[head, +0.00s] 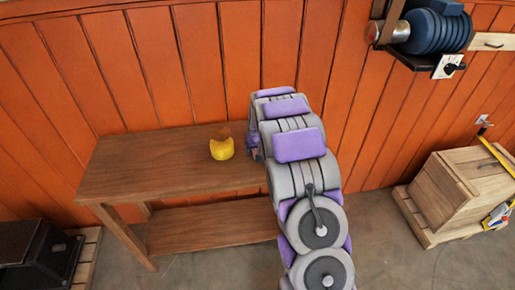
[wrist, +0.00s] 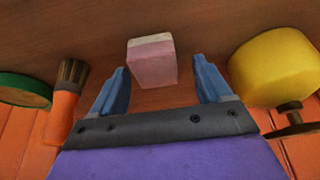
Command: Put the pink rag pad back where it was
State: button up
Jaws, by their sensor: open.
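The pink rag pad (wrist: 152,68), a small block with a paler end face, sits on the brown wooden bench top in the wrist view. My gripper (wrist: 159,72) is open, with its two blue fingers on either side of the pad. A gap shows between the pad and the right finger; the left finger is close to the pad, and I cannot tell whether they touch. In the head view my arm hides the pad and most of the gripper.
A yellow rounded object (head: 222,148) stands on the wooden bench (head: 150,165); it also shows in the wrist view (wrist: 275,68). An orange-handled tool (wrist: 66,108) and a green-rimmed round object (wrist: 22,90) are on the other side. The bench's left part is clear. An orange wall (head: 145,70) stands behind.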

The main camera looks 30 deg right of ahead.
jog(key=shift+s+r, duration=0.15)
jog(key=shift+r, duration=0.25)
jog(key=p+v, duration=0.3)
jog(key=v, duration=0.8)
jog(key=s+a+r+g, duration=0.1)
jog(key=s+a+r, duration=0.25)
jog(key=s, duration=0.35)
jog(key=s+a+r+n+g+y, duration=0.1)
jog(key=s+a+r, duration=0.2)
jog(key=s+a, duration=0.25)
jog(key=s+a+r+g, duration=0.1)
jog(key=s+a+r, duration=0.2)
jog(key=s, duration=0.5)
jog(key=s+a+r+n+g, duration=0.1)
jog(key=s+a, duration=0.2)
jog(key=s, duration=0.9)
jog(key=s+a+r+n+g, duration=0.1)
jog(key=s+a+g, duration=0.1)
jog(key=s, duration=1.1)
jog(key=shift+a+r, duration=0.25)
jog(key=shift+a, duration=0.25)
jog(key=shift+w, duration=0.1)
